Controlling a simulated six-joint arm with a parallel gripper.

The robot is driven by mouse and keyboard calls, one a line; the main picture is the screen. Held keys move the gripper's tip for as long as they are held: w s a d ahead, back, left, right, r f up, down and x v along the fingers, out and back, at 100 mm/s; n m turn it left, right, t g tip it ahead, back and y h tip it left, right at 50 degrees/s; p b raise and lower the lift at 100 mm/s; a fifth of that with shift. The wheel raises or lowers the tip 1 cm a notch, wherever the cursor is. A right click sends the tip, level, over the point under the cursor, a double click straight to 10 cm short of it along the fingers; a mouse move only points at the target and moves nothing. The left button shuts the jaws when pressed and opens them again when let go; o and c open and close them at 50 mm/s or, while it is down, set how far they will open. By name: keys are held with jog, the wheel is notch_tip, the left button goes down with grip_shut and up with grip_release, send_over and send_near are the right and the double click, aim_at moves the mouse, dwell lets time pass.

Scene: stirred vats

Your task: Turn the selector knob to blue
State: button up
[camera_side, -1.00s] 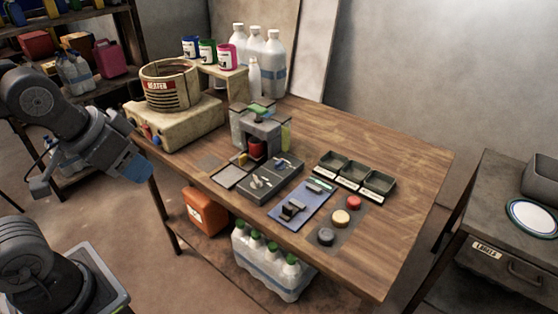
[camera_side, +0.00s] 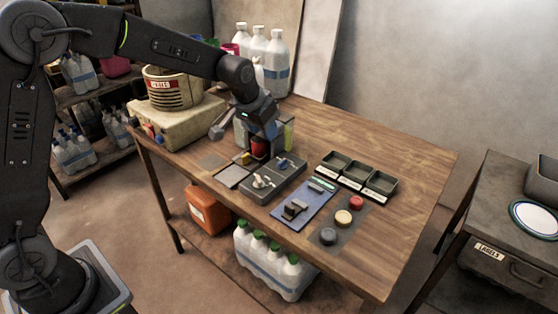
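A dark grey control box (camera_side: 284,179) sits on the wooden table. It carries a pale, lever-like knob (camera_side: 262,182) at its front left and a small blue knob (camera_side: 284,162) at its back right. Colour marks around them are too small to read, so I cannot tell the setting or which one is the selector. My gripper (camera_side: 264,127) is above and behind the box, at the small stand with the red vessel (camera_side: 259,148). It appears apart from both knobs. Its fingertips are not clear, so I cannot tell whether it is open or shut.
A heated drum (camera_side: 173,88) on a cream base stands at the left. A blue plate (camera_side: 302,207) with a black clamp-like part, three round buttons (camera_side: 343,217) and three black trays (camera_side: 357,173) lie to the right. The table's right side is clear.

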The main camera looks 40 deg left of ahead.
aim_at(280, 162)
jog(key=x, duration=1.5)
jog(key=shift+w, duration=0.1)
jog(key=shift+r, duration=0.1)
grip_shut()
